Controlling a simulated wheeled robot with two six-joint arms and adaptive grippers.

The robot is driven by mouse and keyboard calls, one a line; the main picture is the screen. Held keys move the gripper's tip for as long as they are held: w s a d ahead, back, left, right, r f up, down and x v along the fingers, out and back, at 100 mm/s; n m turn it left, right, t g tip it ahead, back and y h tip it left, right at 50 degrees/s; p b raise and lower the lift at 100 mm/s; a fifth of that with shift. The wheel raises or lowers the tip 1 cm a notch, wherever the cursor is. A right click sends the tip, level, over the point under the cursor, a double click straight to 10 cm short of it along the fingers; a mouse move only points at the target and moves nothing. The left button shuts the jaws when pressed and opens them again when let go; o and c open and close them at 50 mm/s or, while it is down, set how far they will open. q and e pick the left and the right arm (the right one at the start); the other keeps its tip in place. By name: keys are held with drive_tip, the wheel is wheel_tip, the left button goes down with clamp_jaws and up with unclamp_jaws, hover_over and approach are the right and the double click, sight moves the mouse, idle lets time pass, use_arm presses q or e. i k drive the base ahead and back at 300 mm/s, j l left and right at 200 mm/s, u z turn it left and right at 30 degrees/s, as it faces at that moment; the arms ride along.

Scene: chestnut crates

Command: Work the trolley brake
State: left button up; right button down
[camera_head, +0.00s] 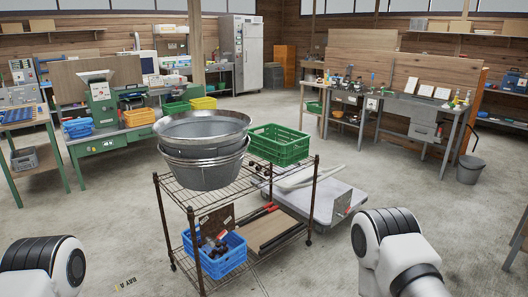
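A brown wire-shelf trolley (163,212) stands upright in front of me on the concrete floor. Small casters show at the feet of its posts. I cannot make out a brake on them at this size. Its top shelf carries stacked grey metal tubs (205,165) and a green crate (279,146). A low grey platform cart (325,207) stands just behind it to the right, partly hidden by the rack. White parts of my arms show at the bottom left and bottom right edges. Both grippers are outside the picture.
The trolley's lower shelf holds a blue crate (222,266) and long tools and boards. Workbenches stand at the back left (104,140) and back right (420,108). A grey bucket (470,170) stands at right. Floor is open left and right of the trolley.

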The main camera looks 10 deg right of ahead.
sight(349, 208)
drive_tip(key=i+l+z, duration=0.2)
drive_tip(key=i+z, duration=0.2)
drive_tip(key=i+l+z, duration=0.1)
drive_tip(key=i+z, duration=0.15)
drive_tip(key=z, duration=0.15)
drive_tip(key=i+z, duration=0.45)
drive_tip(key=i+j+z, duration=0.15)
drive_tip(key=z, duration=0.25)
drive_tip(key=i+u, duration=0.15)
drive_tip(key=i, duration=0.4)
drive_tip(key=i+l+u, duration=0.15)
drive_tip(key=i, duration=0.4)
drive_tip(key=i+l+u, duration=0.1)
drive_tip(key=i, duration=0.4)
drive_tip(key=i+l+u, duration=0.15)
drive_tip(key=i, duration=0.4)
drive_tip(key=i+l+u, duration=0.2)
drive_tip(key=i+u, duration=0.3)
drive_tip(key=i+l+u, duration=0.45)
drive_tip(key=i+j, duration=0.05)
drive_tip(key=i, duration=0.05)
